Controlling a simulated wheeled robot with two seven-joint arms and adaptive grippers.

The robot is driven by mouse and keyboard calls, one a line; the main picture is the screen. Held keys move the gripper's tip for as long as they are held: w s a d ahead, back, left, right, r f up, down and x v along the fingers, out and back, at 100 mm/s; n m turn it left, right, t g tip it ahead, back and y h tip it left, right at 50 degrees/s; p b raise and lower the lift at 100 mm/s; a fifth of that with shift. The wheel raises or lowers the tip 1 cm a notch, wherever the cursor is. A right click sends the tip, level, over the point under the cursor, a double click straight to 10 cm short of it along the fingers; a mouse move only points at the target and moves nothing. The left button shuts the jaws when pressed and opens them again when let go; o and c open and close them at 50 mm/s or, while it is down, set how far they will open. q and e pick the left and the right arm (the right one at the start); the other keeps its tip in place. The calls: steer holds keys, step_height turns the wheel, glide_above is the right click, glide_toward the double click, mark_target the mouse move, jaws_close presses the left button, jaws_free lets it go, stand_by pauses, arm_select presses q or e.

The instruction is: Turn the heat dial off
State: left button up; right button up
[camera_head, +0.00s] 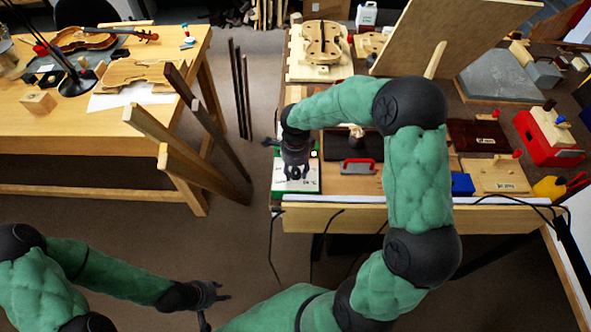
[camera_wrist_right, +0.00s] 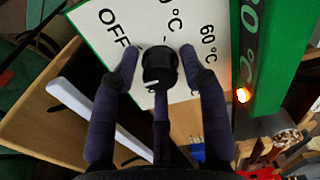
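The heat dial (camera_wrist_right: 160,68) is a black knob on a white plate (camera_wrist_right: 205,15) marked OFF at the left and 60 °C at the right; another °C mark is partly cut off. In the head view, the right gripper (camera_head: 294,174) is over the green-edged plate (camera_head: 309,184) and hides the dial. My left gripper (camera_head: 214,299) is open and empty, low over the floor, away from the bench.
An orange lamp (camera_wrist_right: 242,95) glows on the green housing beside the plate. A red-handled block (camera_head: 357,166) lies right of the plate. A violin body (camera_head: 322,42) rests farther back. Another table (camera_head: 75,140) stands at left, with floor between.

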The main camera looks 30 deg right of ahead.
jaws_close()
